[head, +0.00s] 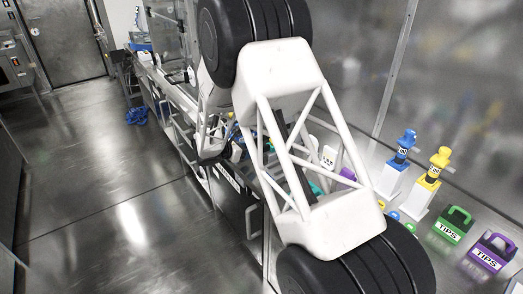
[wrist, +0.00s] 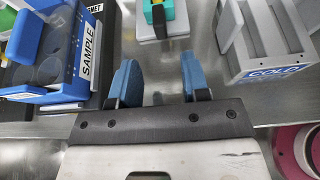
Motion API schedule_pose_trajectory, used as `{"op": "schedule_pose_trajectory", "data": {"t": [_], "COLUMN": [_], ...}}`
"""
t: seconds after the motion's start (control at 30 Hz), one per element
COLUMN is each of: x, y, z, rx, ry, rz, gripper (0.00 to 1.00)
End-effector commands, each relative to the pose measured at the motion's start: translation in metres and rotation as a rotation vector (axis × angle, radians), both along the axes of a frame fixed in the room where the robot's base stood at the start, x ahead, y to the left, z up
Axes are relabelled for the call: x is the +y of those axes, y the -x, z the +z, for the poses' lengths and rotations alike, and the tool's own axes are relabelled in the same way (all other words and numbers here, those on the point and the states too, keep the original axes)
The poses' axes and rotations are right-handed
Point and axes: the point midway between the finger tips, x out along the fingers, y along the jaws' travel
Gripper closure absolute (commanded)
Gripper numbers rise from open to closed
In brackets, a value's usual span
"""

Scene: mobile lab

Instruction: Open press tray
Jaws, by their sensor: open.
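My gripper (wrist: 160,84) shows in the wrist view with its two blue fingers apart and nothing between them. It is over a metal surface, between a blue rack (wrist: 40,52) labelled SAMPLE on the left and a grey holder (wrist: 268,45) labelled COLD on the right. I cannot make out the press tray for certain in either view. In the head view my white arm covers much of the bench, and my gripper cannot be made out there.
A teal and yellow item (wrist: 168,18) stands ahead of the fingers. A magenta round thing (wrist: 290,150) is at the lower right. On the bench stand blue (head: 400,155) and yellow (head: 432,175) bottle-like items, a green TIPS box (head: 452,225) and a purple one (head: 491,252).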

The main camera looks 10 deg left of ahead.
Motion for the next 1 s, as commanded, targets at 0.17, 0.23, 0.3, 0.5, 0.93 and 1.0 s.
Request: {"op": "schedule_pose_trajectory", "data": {"t": [0.17,0.23,0.3,0.5,0.93,1.0], "x": [0.000,-0.001,-0.002,-0.012,-0.043,-0.047], "y": [0.000,-0.001,-0.002,-0.011,-0.042,-0.046], "z": [0.000,0.000,-0.001,-0.007,-0.025,-0.027], "rx": [0.000,0.000,0.000,0.002,0.001,0.000], "ry": [0.000,-0.001,-0.001,-0.001,-0.001,-0.001], "rz": [-0.001,-0.001,-0.001,-0.003,-0.002,-0.003], "gripper": [0.57,0.57,0.57,0.57,0.57,0.57]}}
